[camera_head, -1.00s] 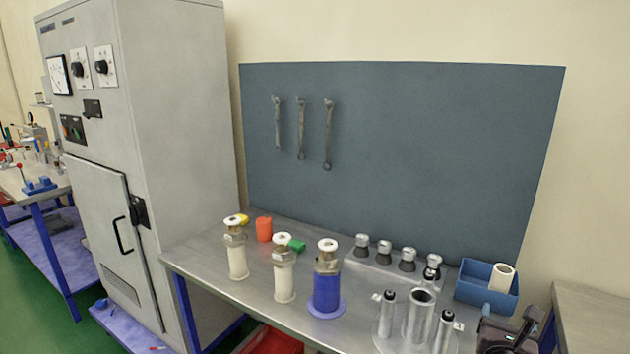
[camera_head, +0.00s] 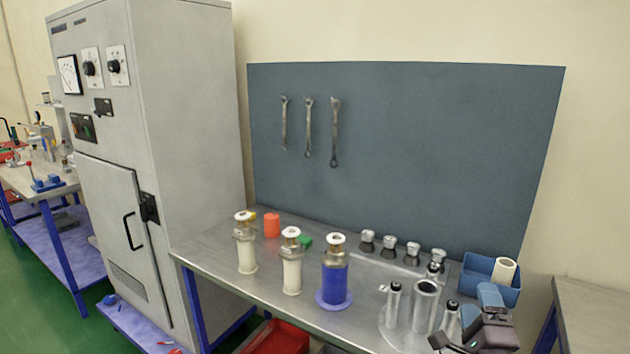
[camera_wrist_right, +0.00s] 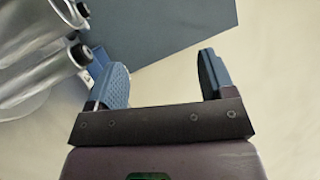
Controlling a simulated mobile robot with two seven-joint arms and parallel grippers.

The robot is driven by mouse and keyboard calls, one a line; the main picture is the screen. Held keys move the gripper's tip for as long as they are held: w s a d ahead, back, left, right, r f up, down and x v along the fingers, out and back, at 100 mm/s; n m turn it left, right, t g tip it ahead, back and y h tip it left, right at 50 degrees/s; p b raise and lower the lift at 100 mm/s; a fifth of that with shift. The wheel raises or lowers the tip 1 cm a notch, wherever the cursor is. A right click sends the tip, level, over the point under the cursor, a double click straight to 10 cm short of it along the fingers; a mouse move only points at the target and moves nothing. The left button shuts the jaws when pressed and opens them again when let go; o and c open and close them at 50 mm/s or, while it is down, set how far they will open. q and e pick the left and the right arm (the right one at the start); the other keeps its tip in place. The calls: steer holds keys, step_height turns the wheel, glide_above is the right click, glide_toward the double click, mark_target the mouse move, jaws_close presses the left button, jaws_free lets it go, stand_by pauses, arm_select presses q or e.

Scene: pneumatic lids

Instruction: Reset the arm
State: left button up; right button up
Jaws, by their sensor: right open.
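My right gripper (camera_head: 470,318) is at the lower right of the head view, beside the metal cylinder fixture (camera_head: 424,305) at the bench's right end. In the right wrist view its two blue-padded fingers (camera_wrist_right: 162,82) stand wide apart with nothing between them. Part of the metal cylinders (camera_wrist_right: 40,55) shows at the left of that view, outside the fingers. My left gripper is not in view.
Two white cylinders (camera_head: 246,255) and a blue cylinder (camera_head: 335,285) with metal tops stand on the steel bench (camera_head: 225,245). Several metal lids (camera_head: 389,248) sit in a row behind. A blue bin (camera_head: 478,280) holds a white roll (camera_head: 504,270). A tall grey cabinet (camera_head: 195,120) stands left.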

steer(key=s+a+f+n+g+y, duration=0.2)
steer(key=s+f+n+g, duration=0.15)
steer(key=f+n, duration=0.45)
steer(key=s+a+f+n+g+y, duration=0.25)
steer(key=s+f+n, duration=0.3)
steer(key=n, duration=0.45)
steer(key=s+d+f+n+g+h, duration=0.1)
steer(key=s+f+n+g, duration=0.2)
steer(key=s+f, duration=0.9)
steer(key=s, duration=0.3)
steer(key=shift+s+n+g+h, duration=0.3)
steer(key=shift+g+h, duration=0.05)
steer(key=shift+g, duration=0.05)
